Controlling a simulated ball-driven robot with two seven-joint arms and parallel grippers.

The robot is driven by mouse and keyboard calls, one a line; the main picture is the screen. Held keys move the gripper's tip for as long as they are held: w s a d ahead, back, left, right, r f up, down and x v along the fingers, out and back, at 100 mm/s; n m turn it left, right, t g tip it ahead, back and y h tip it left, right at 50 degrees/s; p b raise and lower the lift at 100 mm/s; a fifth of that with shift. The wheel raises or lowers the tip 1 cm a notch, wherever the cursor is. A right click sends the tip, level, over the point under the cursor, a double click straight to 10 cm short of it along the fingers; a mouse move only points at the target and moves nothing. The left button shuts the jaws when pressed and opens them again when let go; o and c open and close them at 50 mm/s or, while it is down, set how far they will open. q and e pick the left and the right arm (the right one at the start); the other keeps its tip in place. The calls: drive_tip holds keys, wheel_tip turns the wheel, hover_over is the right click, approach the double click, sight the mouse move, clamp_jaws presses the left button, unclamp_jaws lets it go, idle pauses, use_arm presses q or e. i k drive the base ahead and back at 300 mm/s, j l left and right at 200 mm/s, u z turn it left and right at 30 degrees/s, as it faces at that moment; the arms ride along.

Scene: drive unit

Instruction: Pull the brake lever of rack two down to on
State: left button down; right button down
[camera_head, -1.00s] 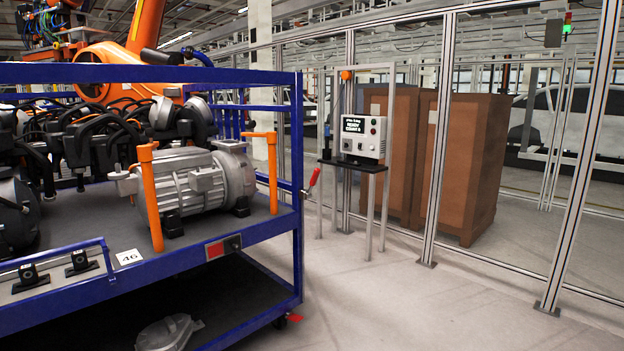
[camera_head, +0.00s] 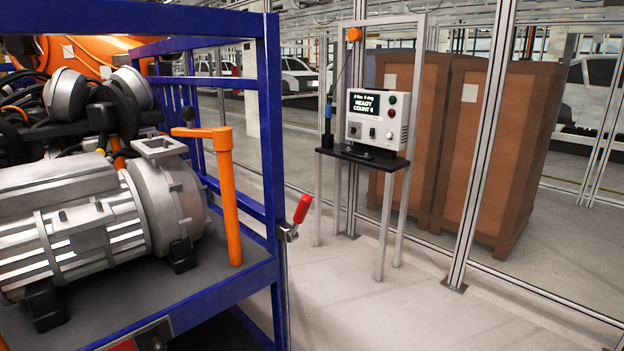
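The blue rack (camera_head: 272,120) fills the left of the head view. A lever with a red grip (camera_head: 302,208) sits on the rack's right-hand post, on a small metal mount (camera_head: 288,233). The grip points up and slightly to the right. I take it to be the brake lever; no rack number can be read here. Neither of my grippers is in view.
A control box (camera_head: 378,118) reading "READY COUNT" stands on a black shelf (camera_head: 362,157) in a metal frame right of the rack. Brown crates (camera_head: 490,150) stand behind fence posts (camera_head: 483,140). The pale floor (camera_head: 400,315) right of the rack is clear.

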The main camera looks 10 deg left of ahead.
sight(306, 201)
drive_tip(key=i, duration=0.65)
drive_tip(key=i+j+z, duration=0.1)
drive_tip(key=i, duration=0.55)
